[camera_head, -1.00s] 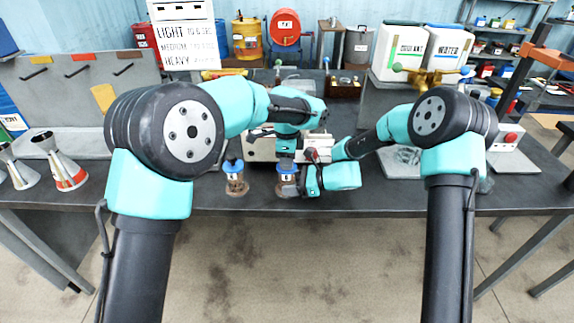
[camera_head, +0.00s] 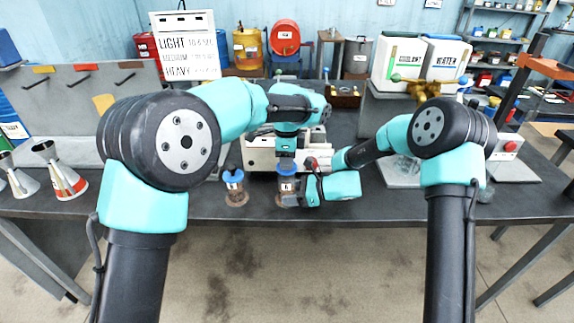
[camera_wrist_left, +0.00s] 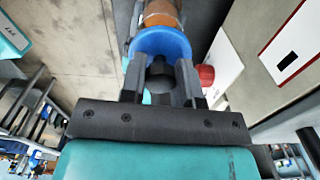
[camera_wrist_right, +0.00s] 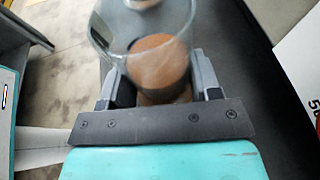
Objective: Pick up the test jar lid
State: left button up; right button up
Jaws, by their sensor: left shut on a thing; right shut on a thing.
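The blue test jar lid (camera_head: 287,170) is between the fingers of my left gripper (camera_head: 286,162). The left wrist view shows the fingers shut on this lid (camera_wrist_left: 160,43), with brown-filled glass beyond it. My right gripper (camera_head: 308,192) is shut on the test jar (camera_head: 287,189), below the lid. In the right wrist view the clear jar (camera_wrist_right: 155,62) holds brown liquid, and no blue shows on its visible rim. The lid sits just above the jar; the gap is too small to judge in the head view.
A second jar with a blue lid (camera_head: 235,187) stands to the left on the dark bench (camera_head: 140,203). A pale machine (camera_head: 262,152) stands behind the jars. Metal funnels (camera_head: 62,172) are at the far left. Coolant and water containers (camera_head: 398,62) stand back right.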

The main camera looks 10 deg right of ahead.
pick_arm(q)
jog(key=shift+r, duration=3.15)
pick_arm(e)
jog(key=o, duration=0.8)
jog(key=shift+d, duration=0.1)
jog(key=v, duration=1.2)
